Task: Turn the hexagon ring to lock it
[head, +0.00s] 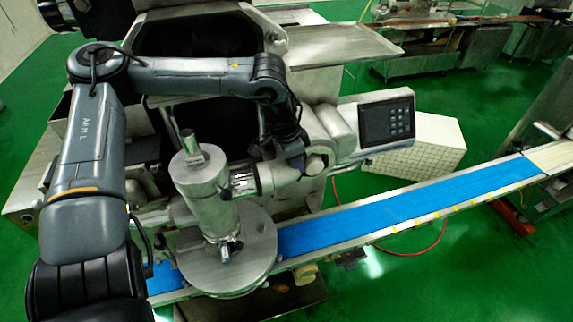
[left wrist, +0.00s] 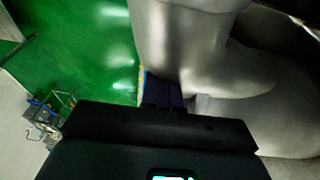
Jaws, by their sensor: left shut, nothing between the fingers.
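My left arm reaches over the encrusting machine, and my left gripper (head: 296,157) points down beside the metal pipe fittings right of the upright cylinder (head: 205,190). The gripper is shut and empty. A metal collar (head: 266,178) on the horizontal pipe lies just left of and below the fingertips; I cannot tell for sure whether it is the hexagon ring. In the left wrist view, the shut fingers (left wrist: 163,92) are close against a large rounded metal pipe (left wrist: 235,75); whether they touch it is unclear. My right gripper is not in view.
A control panel (head: 387,121) stands to the right of the fittings. A blue conveyor belt (head: 400,208) runs under the round metal head (head: 245,262) toward the right. A metal tray (head: 340,45) is behind. Green floor is open at the lower right.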

